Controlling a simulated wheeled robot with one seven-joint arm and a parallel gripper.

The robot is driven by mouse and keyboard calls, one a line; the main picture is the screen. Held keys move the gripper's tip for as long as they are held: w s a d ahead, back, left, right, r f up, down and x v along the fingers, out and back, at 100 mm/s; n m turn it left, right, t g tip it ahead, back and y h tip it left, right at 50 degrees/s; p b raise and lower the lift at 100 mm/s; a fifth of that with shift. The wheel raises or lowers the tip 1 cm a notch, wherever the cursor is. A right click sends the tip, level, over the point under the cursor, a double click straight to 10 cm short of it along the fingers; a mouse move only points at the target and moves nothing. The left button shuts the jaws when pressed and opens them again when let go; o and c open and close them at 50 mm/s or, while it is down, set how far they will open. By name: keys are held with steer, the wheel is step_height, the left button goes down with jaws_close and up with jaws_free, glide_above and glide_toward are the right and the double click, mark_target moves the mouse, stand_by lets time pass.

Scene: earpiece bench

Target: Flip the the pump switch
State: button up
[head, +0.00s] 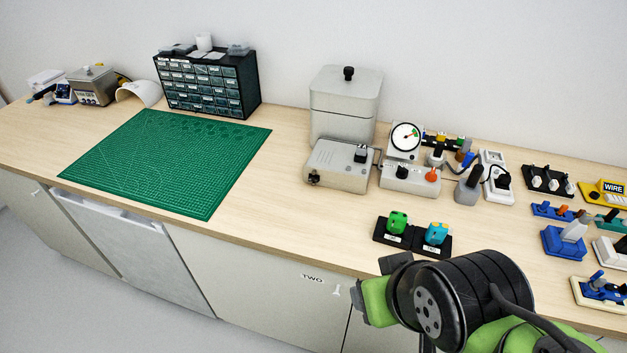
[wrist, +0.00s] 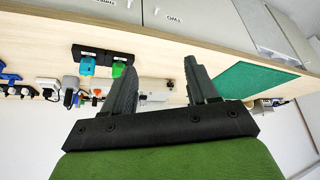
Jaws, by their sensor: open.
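A grey box (head: 338,165) with a raised black switch (head: 361,153) on its top stands in front of a tall grey lidded container. To its right, a grey unit with a round gauge (head: 405,137) carries a black knob (head: 401,171) and a red-orange knob (head: 432,175). No readable label tells me which one is the pump switch. My gripper (wrist: 159,66) is open and empty in the wrist view, its two dark fingers spread apart. In the head view, my arm is at the bench's front edge, apart from these units; the fingers are mostly hidden there.
A black base with a green (head: 397,222) and a blue block (head: 436,233) lies between my arm and the units. Several switches and plugs crowd the right side. A green mat (head: 165,160) covers the left. A drawer cabinet (head: 206,84) stands behind it.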

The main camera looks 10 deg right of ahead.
jaws_close()
stand_by(0.3)
stand_by(1.5)
